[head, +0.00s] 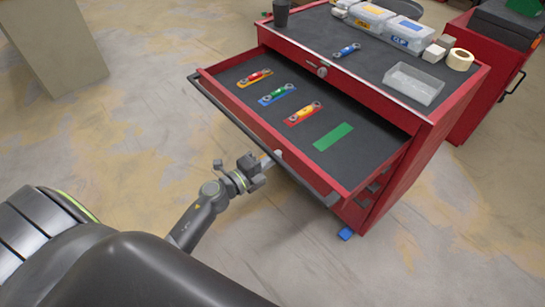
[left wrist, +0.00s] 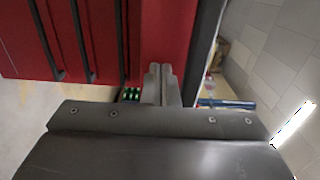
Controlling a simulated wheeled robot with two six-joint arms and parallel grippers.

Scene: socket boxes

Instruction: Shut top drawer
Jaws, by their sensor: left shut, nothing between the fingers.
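The top drawer (head: 241,80) of the red tool cabinet (head: 401,190) is pulled out, with a dark bar handle (head: 248,133) along its front edge. Colored pieces in red, blue and orange and a green rectangle lie on its dark liner. My left gripper (head: 273,158) is shut and empty, its tips close to the drawer's front near the handle; I cannot tell whether they touch. In the left wrist view its closed fingers (left wrist: 161,82) point at a red surface with dark bars. My right gripper is not in view.
On the cabinet top stand a dark cup (head: 281,13), a clear tray (head: 414,84), lidded plastic boxes (head: 405,34), a tape roll (head: 460,59) and a blue piece (head: 347,50). Another red cabinet (head: 480,95) stands at the right. Floor left of the drawer is clear.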

